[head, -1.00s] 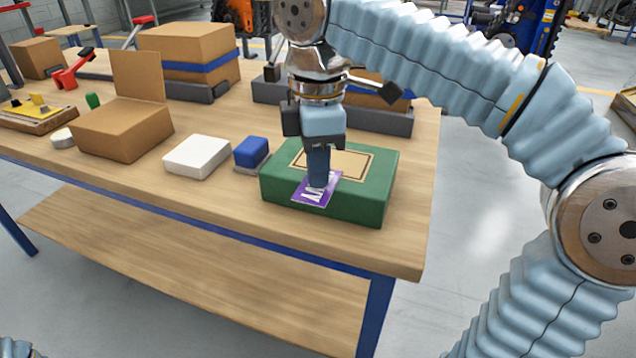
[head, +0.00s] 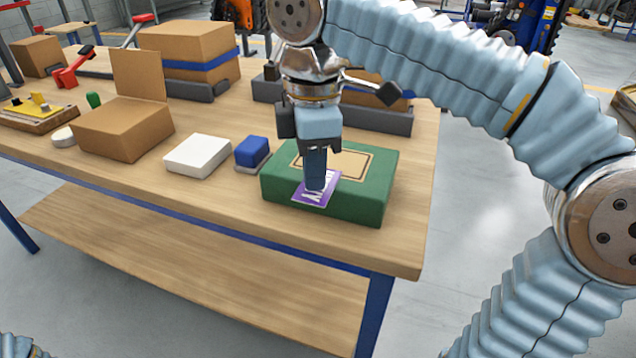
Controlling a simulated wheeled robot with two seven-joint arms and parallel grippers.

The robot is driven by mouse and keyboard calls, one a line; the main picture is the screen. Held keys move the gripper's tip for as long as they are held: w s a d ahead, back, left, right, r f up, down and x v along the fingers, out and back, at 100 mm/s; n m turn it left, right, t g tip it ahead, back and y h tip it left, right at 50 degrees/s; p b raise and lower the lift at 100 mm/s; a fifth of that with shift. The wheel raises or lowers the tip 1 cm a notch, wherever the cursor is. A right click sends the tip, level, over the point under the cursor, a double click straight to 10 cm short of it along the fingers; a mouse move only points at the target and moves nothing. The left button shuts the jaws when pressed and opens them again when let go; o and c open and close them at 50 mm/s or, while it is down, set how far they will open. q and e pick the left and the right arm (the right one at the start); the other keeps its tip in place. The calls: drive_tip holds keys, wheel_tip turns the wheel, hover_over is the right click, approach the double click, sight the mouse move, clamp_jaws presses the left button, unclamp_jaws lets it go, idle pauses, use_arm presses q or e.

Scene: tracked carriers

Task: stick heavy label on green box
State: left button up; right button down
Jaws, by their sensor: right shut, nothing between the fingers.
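The green box (head: 350,207) lies on the wooden table near its right front corner. A tan rectangle with a dark outline (head: 352,163) is on its top. The rest of the lettering is hidden. My left gripper is not in view; only a bit of my arm shows at the bottom left.
A blue block (head: 251,152) on a grey base and a white block (head: 198,156) stand left of the green box. An open cardboard box (head: 122,130) is farther left. Cardboard boxes in grey holders stand behind. The table's front edge is clear.

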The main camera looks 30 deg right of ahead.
drive_tip(key=shift+s+a, duration=1.95)
drive_tip(key=shift+a, duration=0.25)
drive_tip(key=shift+f+b, duration=0.3)
drive_tip(key=shift+f, duration=0.1)
drive_tip(key=shift+w+d+p, duration=0.65)
drive_tip(key=shift+w+d, duration=0.75)
drive_tip(key=shift+d, duration=0.2)
drive_tip(key=shift+w+d+p, duration=0.65)
drive_tip(key=shift+w+d, duration=0.7)
drive_tip(key=shift+d, duration=0.2)
idle(0.3)
drive_tip(key=shift+s+a, duration=0.1)
